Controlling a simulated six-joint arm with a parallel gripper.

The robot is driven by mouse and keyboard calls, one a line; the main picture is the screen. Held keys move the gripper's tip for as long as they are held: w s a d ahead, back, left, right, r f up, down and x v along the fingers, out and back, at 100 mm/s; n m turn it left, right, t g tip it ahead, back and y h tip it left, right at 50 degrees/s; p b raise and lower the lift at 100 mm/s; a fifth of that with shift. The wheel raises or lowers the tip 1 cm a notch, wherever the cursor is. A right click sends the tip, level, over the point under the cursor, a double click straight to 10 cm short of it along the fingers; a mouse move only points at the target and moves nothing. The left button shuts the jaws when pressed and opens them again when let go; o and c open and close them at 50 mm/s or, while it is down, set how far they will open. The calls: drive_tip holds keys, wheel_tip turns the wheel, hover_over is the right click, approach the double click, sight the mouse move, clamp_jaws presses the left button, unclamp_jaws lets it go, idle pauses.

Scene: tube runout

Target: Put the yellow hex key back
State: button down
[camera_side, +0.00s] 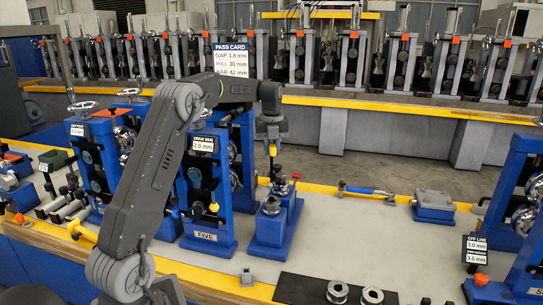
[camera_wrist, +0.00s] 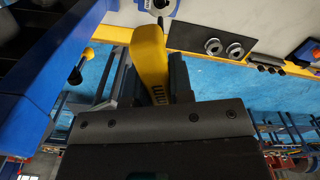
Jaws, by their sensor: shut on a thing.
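The yellow hex key (camera_wrist: 150,55) is between the fingers of my gripper (camera_wrist: 152,78) in the wrist view. Its yellow handle points away from the gripper, and its dark end shows beyond. Dark lettering shows on the handle near the fingers. In the side view my gripper (camera_side: 272,132) is shut on the key (camera_side: 273,150), which hangs down above the small blue stand (camera_side: 276,226) and is apart from it. The gripper hides the key's upper end.
A blue roll stand marked FIVE (camera_side: 206,237) is left of the small stand. A second blue roll stand (camera_side: 520,240) is at the right edge. A dark mat (camera_side: 305,289) with metal rings lies in front. The pass card (camera_side: 230,58) stands behind my arm. Bare bench shows right of centre.

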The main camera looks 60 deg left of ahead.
drive_tip(key=shift+r, duration=0.35)
